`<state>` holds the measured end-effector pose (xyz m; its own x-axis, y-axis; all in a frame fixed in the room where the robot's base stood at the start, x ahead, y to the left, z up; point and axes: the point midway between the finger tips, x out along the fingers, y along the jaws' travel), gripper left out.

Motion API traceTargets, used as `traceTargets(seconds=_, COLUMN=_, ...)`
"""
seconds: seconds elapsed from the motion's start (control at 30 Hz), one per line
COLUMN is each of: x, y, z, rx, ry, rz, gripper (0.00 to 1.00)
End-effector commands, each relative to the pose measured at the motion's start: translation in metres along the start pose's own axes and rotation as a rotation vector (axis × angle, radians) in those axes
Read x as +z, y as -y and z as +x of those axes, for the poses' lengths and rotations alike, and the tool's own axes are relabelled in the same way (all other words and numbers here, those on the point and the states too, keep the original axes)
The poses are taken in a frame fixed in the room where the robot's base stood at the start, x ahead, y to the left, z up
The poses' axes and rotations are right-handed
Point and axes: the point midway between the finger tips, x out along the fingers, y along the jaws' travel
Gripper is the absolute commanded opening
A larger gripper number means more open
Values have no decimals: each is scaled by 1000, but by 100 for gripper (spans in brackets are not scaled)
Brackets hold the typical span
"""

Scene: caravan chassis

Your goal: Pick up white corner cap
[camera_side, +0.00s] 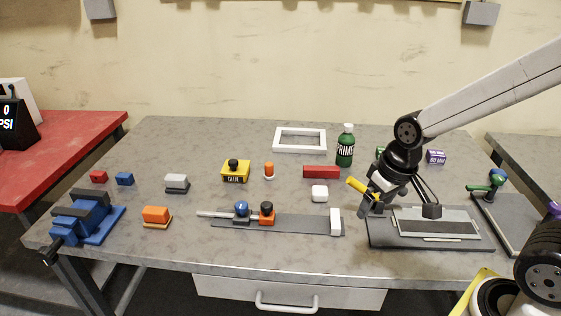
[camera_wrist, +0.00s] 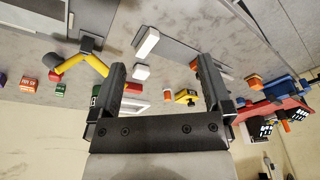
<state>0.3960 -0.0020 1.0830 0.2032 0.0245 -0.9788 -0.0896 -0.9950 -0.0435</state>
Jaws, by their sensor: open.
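A small white rounded block, which looks like the white corner cap (camera_side: 320,193), lies on the grey table behind the dark strip. In the wrist view the cap (camera_wrist: 141,72) shows between my fingers in the picture, beyond the fingertips and touched by neither. My gripper (camera_side: 370,206) is open and empty, to the right of the cap near the left end of the dark tray. The wrist view shows both fingers of my gripper (camera_wrist: 160,66) spread apart.
A white bar (camera_side: 336,221) stands on the dark strip (camera_side: 290,226) in front of the cap. A red block (camera_side: 321,172) and green bottle (camera_side: 345,147) stand behind it. A yellow-handled tool (camera_side: 357,186) shows beside my gripper. The dark tray (camera_side: 390,242) holds a grey panel.

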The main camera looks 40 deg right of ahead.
Motion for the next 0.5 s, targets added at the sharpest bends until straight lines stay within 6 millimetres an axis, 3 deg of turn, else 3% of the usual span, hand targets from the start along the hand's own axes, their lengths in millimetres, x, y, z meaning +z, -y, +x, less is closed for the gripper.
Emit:
traceTargets(seconds=0.27, x=-12, y=-4, z=6, rx=-57, ry=68, rz=234, gripper=100)
traceTargets(seconds=0.5, x=-33, y=-9, z=14, rx=-149, ry=160, rz=557, gripper=100)
